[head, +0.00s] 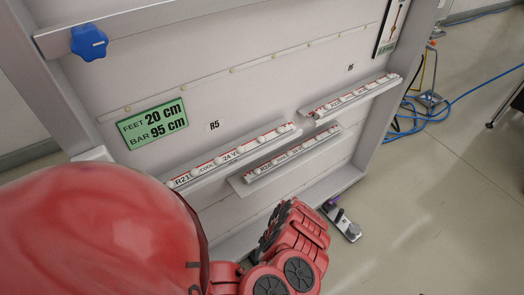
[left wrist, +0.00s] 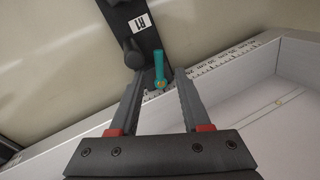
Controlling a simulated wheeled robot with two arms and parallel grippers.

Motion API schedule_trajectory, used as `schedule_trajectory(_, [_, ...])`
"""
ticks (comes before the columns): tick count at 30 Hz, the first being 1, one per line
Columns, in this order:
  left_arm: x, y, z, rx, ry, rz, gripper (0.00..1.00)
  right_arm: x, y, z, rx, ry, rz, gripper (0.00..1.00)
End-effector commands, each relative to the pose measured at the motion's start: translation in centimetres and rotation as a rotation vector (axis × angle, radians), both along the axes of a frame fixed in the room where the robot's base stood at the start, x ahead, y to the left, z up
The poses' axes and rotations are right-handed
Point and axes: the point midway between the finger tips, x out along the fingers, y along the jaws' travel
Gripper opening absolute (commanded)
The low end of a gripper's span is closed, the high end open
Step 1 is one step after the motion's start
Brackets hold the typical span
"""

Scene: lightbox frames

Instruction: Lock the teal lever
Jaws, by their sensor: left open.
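The teal lever (left wrist: 159,65) shows in the left wrist view. The teal lever does not show in the head view. My left gripper is out of sight there, and my right gripper is in neither view.
A ruler strip (left wrist: 228,58) runs along the frame's edge beside the lever. In the head view, a large pale panel holds labelled rails (head: 240,152), a blue knob (head: 89,41) and a green sign (head: 152,124). A purple lever (head: 333,202) and blue cables (head: 455,105) lie right; floor there is mostly clear.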

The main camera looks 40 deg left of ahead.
Motion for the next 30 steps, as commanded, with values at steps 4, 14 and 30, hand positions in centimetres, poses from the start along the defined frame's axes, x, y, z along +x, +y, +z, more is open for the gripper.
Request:
schedule_trajectory(4, [-0.4,0.4,-2.7,0.001,-0.003,-0.003,0.47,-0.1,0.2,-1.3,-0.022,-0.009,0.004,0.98])
schedule_trajectory(14, [-0.8,0.6,-4.0,-0.001,-0.001,-0.001,0.47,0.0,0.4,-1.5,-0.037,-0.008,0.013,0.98])
schedule_trajectory(30, [-0.8,0.6,-3.9,-0.001,-0.002,-0.001,0.0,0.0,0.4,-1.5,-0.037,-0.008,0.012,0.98])
